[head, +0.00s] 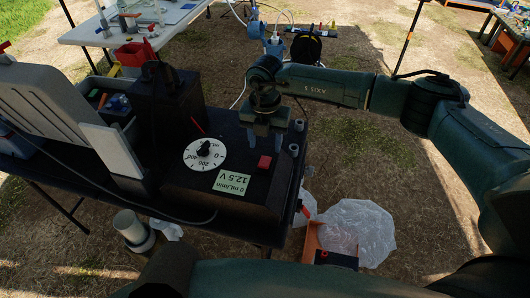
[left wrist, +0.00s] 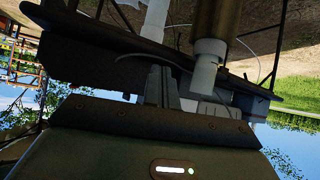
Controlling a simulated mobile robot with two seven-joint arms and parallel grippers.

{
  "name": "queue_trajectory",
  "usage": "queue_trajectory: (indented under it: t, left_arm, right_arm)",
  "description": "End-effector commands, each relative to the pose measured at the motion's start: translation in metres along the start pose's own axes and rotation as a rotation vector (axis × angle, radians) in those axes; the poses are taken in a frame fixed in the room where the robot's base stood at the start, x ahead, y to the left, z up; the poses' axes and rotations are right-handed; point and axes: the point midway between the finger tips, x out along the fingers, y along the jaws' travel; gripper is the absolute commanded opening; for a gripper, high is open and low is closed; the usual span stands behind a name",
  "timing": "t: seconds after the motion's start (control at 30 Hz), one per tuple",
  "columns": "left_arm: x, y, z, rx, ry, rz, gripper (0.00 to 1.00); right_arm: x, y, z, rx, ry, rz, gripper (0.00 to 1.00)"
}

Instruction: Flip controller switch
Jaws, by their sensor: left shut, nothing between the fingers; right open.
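The controller (head: 225,198) is a dark box on the black table. It has a white dial with a black knob (head: 204,150), a pale green display (head: 232,183) reading 0 mL/min and 12.5 V, and a red switch (head: 264,162) near its right end. My right gripper (head: 264,143) is open and empty, just beyond the switch in the head view; I cannot tell whether it touches the controller. My left gripper (left wrist: 161,75) is shut and empty in the left wrist view, near the underside of a dark tabletop. It does not show in the head view.
A black battery-like box (head: 167,105) and a grey case (head: 42,95) stand on the table to the left. A white table (head: 130,22) with bottles stands farther back. A cable runs along the table's front.

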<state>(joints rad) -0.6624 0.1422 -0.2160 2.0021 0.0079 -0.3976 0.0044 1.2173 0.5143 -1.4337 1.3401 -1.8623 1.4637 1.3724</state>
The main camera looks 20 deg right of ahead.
Motion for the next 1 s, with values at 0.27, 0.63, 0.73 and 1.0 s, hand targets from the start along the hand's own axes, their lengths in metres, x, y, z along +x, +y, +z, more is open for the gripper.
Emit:
queue_trajectory:
  t: [0.27, 0.63, 0.73, 1.0]
  left_arm:
    - [-0.001, -0.001, 0.005, -0.007, -0.024, -0.006, 0.00]
    - [-0.001, -0.002, 0.003, -0.004, -0.020, -0.007, 0.00]
    - [-0.001, -0.002, 0.002, -0.003, -0.017, -0.008, 0.00]
    - [-0.001, -0.003, 0.001, -0.001, -0.015, -0.008, 0.00]
  right_arm:
    - [0.046, 0.000, -0.001, -0.001, 0.003, -0.001, 0.49]
    - [0.058, 0.001, -0.001, -0.001, 0.001, 0.002, 0.49]
    - [0.058, 0.000, -0.001, -0.001, 0.001, 0.002, 0.47]
    - [0.057, 0.000, -0.001, -0.001, 0.001, 0.002, 0.25]
